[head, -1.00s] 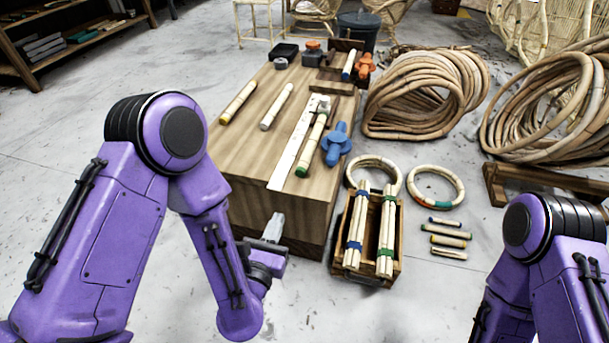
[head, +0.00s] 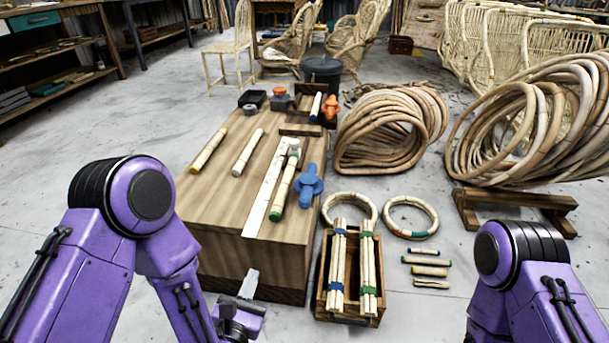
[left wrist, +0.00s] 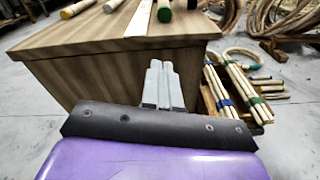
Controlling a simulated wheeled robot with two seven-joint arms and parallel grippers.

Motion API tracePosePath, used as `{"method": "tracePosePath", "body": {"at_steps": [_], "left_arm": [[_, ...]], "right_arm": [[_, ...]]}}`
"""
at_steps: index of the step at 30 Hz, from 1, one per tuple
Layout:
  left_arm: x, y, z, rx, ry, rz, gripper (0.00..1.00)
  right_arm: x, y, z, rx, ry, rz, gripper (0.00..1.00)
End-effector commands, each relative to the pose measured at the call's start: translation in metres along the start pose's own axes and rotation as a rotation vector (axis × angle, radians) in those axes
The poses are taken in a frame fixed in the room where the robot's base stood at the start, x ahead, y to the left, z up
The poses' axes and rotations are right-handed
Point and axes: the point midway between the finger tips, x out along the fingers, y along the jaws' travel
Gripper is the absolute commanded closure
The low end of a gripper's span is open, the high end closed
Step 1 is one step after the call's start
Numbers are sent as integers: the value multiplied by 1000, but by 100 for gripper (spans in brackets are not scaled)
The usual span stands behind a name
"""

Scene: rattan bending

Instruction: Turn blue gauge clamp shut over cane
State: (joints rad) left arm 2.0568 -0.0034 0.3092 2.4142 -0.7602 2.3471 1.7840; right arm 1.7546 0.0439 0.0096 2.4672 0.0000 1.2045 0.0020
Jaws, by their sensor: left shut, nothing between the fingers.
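The blue gauge clamp (head: 308,186) is on the right side of the wooden bench top, a knobbed blue piece. A green-tipped cane (head: 284,190) lies just left of it, along a pale measuring strip (head: 264,192); a whitish block (head: 291,146) is at its far end. I cannot tell whether the clamp touches the cane. My left gripper (head: 249,284) is shut and empty, low in front of the bench's near face, well below and apart from the clamp. It also shows in the left wrist view (left wrist: 160,82). My right gripper is out of view.
On the bench (head: 215,220) lie a yellow-tipped cane (head: 209,150) and a grey-tipped cane (head: 248,152). An orange clamp (head: 331,107) stands at the far end. A crate of cane bundles (head: 322,300) stands right of the bench. Rattan coils (head: 390,130) lie behind.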

Motion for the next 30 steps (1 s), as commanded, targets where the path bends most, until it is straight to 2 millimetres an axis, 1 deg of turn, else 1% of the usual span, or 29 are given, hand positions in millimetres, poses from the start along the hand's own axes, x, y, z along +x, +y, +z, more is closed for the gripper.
{"method": "tracePosePath", "body": {"at_steps": [1,2,3,4,5,6,8,9,12,15,18,24,25,26,27,30], "left_arm": [[-6,2,-22,191,75,-21,100],[-12,4,-40,348,133,-49,100],[-22,7,-66,582,221,-104,100],[-32,11,-87,765,290,-161,100],[-43,15,-108,945,358,-234,100],[-61,22,-135,1171,440,-350,100],[-92,33,-172,1467,540,-558,100],[-114,41,-192,1630,587,-709,100],[-163,58,-227,1905,634,-1076,100],[-196,68,-244,2030,623,-1335,100],[-211,73,-250,2071,604,-1451,100],[-212,73,-250,2078,598,-1464,100],[-211,73,-250,2077,598,-1464,100],[-211,73,-250,2077,598,-1463,100],[-211,73,-250,2077,598,-1462,100],[-211,73,-250,2077,598,-1461,100]], "right_arm": [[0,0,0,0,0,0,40],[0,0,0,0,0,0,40],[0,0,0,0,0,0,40],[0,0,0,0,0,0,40],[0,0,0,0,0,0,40],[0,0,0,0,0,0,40],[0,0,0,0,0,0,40],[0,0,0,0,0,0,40],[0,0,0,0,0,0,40],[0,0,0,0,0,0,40],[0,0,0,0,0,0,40],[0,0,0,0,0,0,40],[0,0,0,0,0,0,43],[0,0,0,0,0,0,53],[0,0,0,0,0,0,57],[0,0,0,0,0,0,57]]}}
